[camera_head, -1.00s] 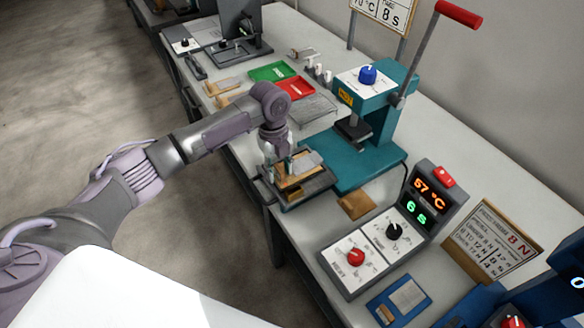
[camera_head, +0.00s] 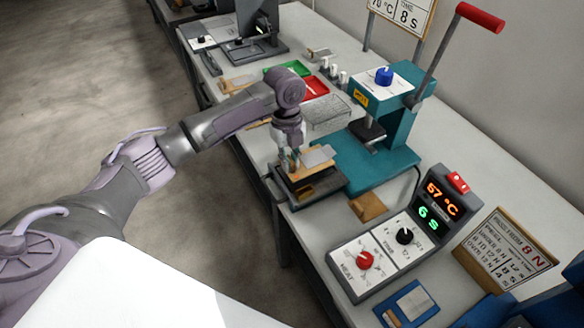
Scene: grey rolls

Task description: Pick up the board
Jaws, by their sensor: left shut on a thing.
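The board (camera_head: 322,168), tan with a pale grey piece on its top, is at the dark grey fixture (camera_head: 322,189) in front of the teal press. My left gripper (camera_head: 290,163) reaches down onto the board's left side and is shut on it. The fingers partly hide the board. I cannot tell whether the board touches the fixture or is just above it. My right gripper is not in view.
The teal press (camera_head: 392,140) with its red-handled lever stands just right of the fixture. A control box (camera_head: 385,250) reads 57 °C and 6 S. A small brown piece (camera_head: 368,207) lies between them. Green (camera_head: 290,68) and red (camera_head: 314,87) trays lie behind my arm.

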